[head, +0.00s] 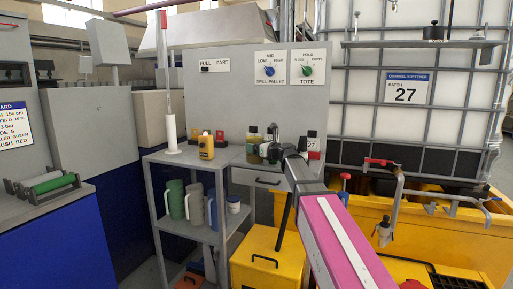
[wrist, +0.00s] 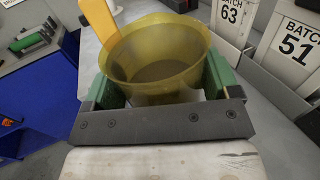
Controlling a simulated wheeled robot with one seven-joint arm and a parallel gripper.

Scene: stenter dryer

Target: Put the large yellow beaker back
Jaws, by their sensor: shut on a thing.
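The large yellow beaker (wrist: 160,60) is see-through, open at the top and looks empty in the wrist view. My gripper (wrist: 160,88) is shut around it, with one green finger on each side of its wall. An orange-yellow strip (wrist: 100,20) stands at the beaker's left rim; I cannot tell if it is its handle or a separate thing. In the head view my arm reaches over the grey cart's top (head: 180,157). The arm hides much of the gripper there, and I cannot surely pick out the beaker.
A yellow handheld device (head: 206,146) stands on the cart top. Green and grey jugs (head: 175,199) stand on the shelf below. A drawer (head: 268,180) is under the top. To the right are a tap (head: 385,165) and a yellow spill pallet (head: 450,235). Batch cards (wrist: 298,45) show at the wrist view's right.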

